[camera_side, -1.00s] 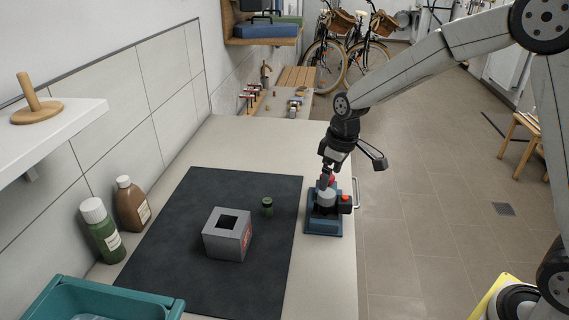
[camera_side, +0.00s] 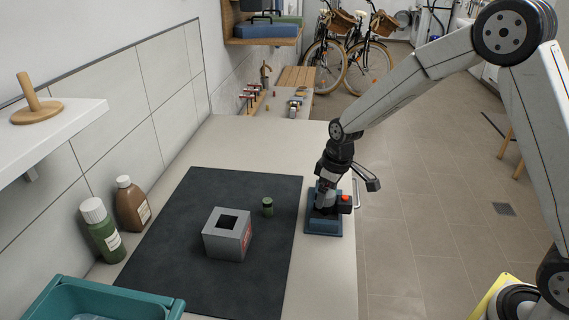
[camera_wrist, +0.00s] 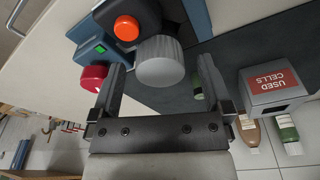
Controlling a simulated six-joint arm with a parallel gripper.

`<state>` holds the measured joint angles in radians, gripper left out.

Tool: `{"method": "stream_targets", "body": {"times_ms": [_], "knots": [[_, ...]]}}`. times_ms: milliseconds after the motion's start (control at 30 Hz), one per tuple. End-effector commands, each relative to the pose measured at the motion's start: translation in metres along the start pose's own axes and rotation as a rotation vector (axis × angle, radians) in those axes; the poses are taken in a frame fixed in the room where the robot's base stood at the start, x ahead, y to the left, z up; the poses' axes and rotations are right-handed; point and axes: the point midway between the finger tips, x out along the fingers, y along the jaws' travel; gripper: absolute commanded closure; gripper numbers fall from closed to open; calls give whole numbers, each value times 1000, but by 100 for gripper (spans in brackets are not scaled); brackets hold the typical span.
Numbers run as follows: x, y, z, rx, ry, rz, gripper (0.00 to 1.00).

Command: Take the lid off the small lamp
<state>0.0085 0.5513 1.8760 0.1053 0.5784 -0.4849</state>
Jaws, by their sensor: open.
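A small device with a blue base (camera_side: 323,227) stands at the counter's right edge, beside the dark mat. In the wrist view it has a grey ribbed round cap (camera_wrist: 160,62), an orange button (camera_wrist: 126,28) on a black block and a small green light (camera_wrist: 100,49). I take the ribbed cap as the lamp's lid, though the frames do not name it. My gripper (camera_wrist: 161,66) is open, pointing down over the device, with one finger on each side of the cap. Gaps show beside the cap; contact is not visible. In the side view my gripper (camera_side: 326,196) hides most of the cap.
A red knob (camera_wrist: 93,78) is close outside one finger. On the mat (camera_side: 185,235) stand a grey "used cells" box (camera_side: 227,246) and a small green cylinder (camera_side: 267,207). Bottles (camera_side: 132,203) stand by the wall; a teal bin (camera_side: 90,300) is front left.

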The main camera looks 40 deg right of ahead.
Motion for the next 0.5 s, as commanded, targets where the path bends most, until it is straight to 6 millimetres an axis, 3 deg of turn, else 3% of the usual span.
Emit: {"method": "stream_targets", "body": {"times_ms": [433,500], "knots": [[0,0,0,0,0,0,0],[0,0,0,0,0,0,22]]}}
